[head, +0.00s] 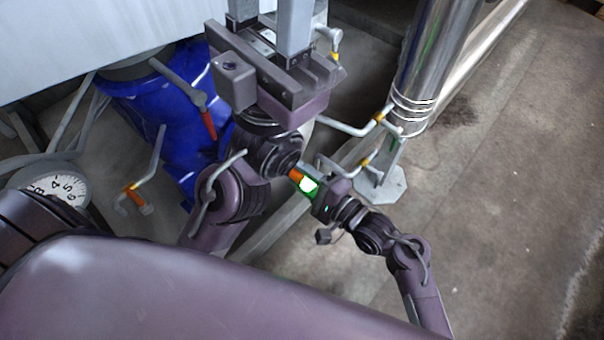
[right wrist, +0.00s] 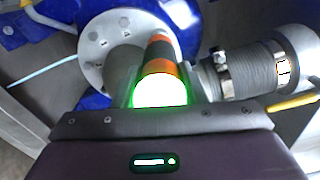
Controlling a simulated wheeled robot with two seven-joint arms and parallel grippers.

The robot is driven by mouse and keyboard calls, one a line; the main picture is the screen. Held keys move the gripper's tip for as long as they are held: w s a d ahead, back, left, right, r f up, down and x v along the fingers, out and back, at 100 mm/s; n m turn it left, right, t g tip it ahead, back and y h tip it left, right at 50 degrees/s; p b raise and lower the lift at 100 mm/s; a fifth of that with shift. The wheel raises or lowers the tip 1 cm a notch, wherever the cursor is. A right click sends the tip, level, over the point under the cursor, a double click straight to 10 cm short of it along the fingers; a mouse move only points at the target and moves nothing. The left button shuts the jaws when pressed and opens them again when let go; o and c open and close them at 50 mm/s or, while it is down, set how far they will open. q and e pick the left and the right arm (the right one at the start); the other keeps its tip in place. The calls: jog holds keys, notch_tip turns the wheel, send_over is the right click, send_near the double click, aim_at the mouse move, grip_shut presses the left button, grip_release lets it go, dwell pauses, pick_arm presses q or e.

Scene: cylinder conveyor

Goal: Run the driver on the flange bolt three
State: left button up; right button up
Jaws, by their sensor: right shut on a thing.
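My right gripper (head: 312,186) is shut on the driver (head: 298,177), an orange and black tool with a glowing white-green end. In the right wrist view the driver (right wrist: 158,62) points away from the gripper (right wrist: 160,100), beside a pale round flange (right wrist: 93,50) with several bolts around its rim. The driver covers part of the flange's right side. I cannot tell which bolt is number three or whether the tip touches one. In the head view my left arm hides the flange area. My left gripper (head: 268,22) has its two grey fingers wide apart; their tips leave the frame.
A blue housing (head: 160,105) carries a red-handled lever (head: 208,122). A ribbed hose with clamps (right wrist: 250,70) lies right of the driver. A shiny pipe (head: 425,65) stands on a bracket at right. A dial gauge (head: 68,188) is at left. The right floor is clear.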

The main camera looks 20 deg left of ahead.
aim_at(312, 184)
jog(key=shift+d+r+p, duration=0.2)
jog(key=shift+r+p, duration=0.1)
jog(key=shift+p, duration=0.05)
jog(key=shift+p+v, duration=1.1)
jog(key=shift+v, duration=0.15)
jog(key=shift+s+d+f, duration=0.15)
jog(key=shift+d+f, duration=0.05)
jog(key=shift+d, duration=0.05)
jog(key=shift+p+v, duration=0.9)
jog(key=shift+v, duration=0.25)
jog(key=shift+s+d+r, duration=0.1)
jog(key=shift+d, duration=0.2)
